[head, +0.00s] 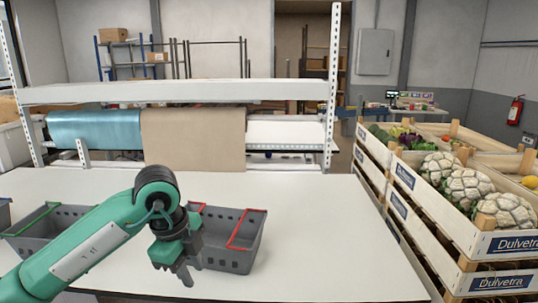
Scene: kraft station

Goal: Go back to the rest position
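My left gripper (184,275) hangs at the end of the green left arm, which comes in from the lower left. It points down over the white table, in front of a grey crate with a red rim (230,245). Its fingertips appear close together, and I see nothing held between them, but the gap is too small to judge. My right gripper is not in view.
A grey crate with a green rim (40,232) stands at the left, partly behind my arm. The white table (310,240) is clear right of the crates. Wooden crates with cauliflower (468,187) stand at the right. A shelf rack with blue and brown rolls (193,138) stands behind.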

